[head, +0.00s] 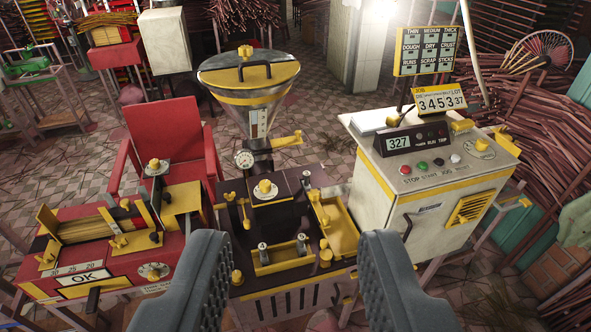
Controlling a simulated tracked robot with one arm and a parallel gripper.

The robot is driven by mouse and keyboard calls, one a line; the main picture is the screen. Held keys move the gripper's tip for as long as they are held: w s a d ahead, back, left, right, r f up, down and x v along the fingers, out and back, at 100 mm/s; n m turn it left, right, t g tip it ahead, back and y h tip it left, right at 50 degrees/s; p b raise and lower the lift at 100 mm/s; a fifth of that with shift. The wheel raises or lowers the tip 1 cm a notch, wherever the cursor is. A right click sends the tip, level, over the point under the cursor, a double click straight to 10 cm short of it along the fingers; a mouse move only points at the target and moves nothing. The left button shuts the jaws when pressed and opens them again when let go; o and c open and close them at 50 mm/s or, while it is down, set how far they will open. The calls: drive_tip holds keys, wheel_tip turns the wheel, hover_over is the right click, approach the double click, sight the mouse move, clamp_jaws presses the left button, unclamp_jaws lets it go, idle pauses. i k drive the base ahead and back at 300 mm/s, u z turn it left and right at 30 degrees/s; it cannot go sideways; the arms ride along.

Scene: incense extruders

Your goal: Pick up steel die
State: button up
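My gripper (297,245) is open, its two grey ridged fingers wide apart at the bottom of the view with nothing held between them. Beyond the fingers stands a dark extruder (290,205) with a steel hopper on top. Two small upright steel-coloured pieces, one at left (263,253) and one at right (302,244), stand at the yellow tray (285,266) on its front. They appear between the fingers in the picture, apart from them. They are too small for me to tell whether either is the steel die.
A red gauge machine (110,235) with yellow guides stands at left, before a red chair (170,135). A cream control cabinet (430,200) with buttons and displays stands at right. The hopper (250,85) rises behind the tray. Incense bundles (500,150) are stacked at right.

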sight(307, 175)
drive_tip(key=z, duration=0.05)
drive_tip(key=i, duration=1.25)
drive_tip(key=u, duration=1.05)
